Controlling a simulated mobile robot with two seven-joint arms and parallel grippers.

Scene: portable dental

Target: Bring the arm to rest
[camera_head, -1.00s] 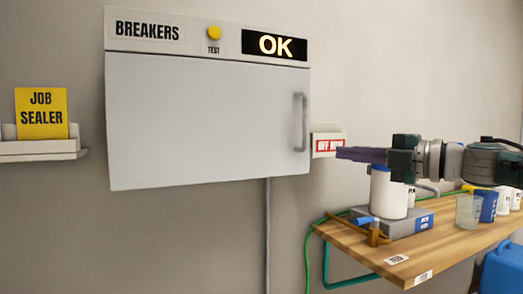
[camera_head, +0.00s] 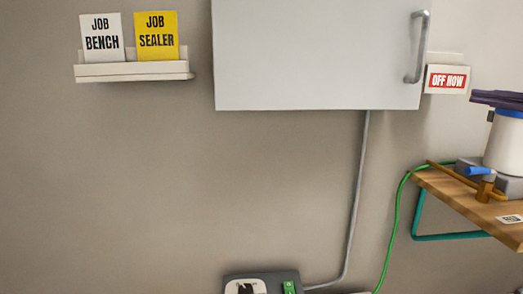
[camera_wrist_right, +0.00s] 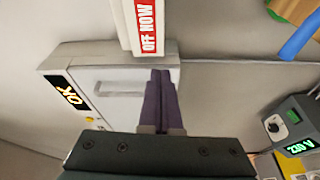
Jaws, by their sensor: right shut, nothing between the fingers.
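My right gripper (camera_head: 497,99) shows at the right edge of the head view, only its dark purple fingertips in the frame. In the right wrist view my right gripper (camera_wrist_right: 162,78) has its two purple fingers together, with nothing between them. The fingers point toward the breaker cabinet (camera_wrist_right: 125,75) and the sign holder with the red OFF NOW card (camera_wrist_right: 146,25). In the head view the fingers are above the white canister (camera_head: 505,140) on the wooden shelf. My left gripper is not in view.
The closed cabinet (camera_head: 315,55) hangs on the wall, with the OFF NOW card (camera_head: 447,80) beside it. A ledge (camera_head: 133,71) at left holds JOB BENCH and JOB SEALER cards. A wooden shelf (camera_head: 450,190) with a brown valve stands at right. A grey device (camera_head: 262,283) sits low.

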